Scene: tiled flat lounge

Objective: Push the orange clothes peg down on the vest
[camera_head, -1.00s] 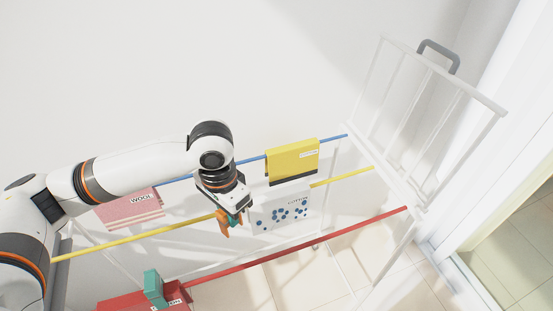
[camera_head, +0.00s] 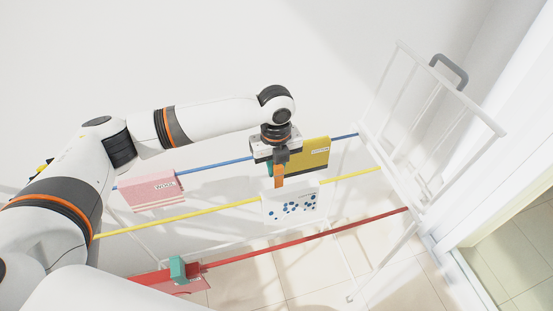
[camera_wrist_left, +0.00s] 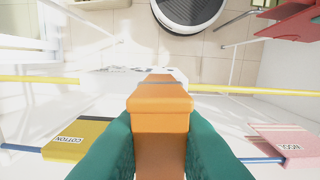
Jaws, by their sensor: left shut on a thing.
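The orange clothes peg (camera_head: 279,176) is held in my left gripper (camera_head: 280,162), over the top edge of a white cloth with blue dots (camera_head: 293,208). This cloth hangs on the yellow rail (camera_head: 347,177). In the left wrist view the peg (camera_wrist_left: 160,105) sits between two teal fingers (camera_wrist_left: 160,140) and hides most of the cloth behind it. I cannot tell whether the peg touches the cloth or rail. No cloth is readably marked as a vest; the dotted one is directly below the peg. My right gripper is not in view.
A yellow cotton cloth (camera_head: 313,155) hangs close behind my gripper on the blue rail (camera_head: 215,165). A pink wool cloth (camera_head: 150,190) hangs to the left. A red cloth (camera_head: 150,283) with a teal peg (camera_head: 177,268) is on the red rail (camera_head: 270,250) in front.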

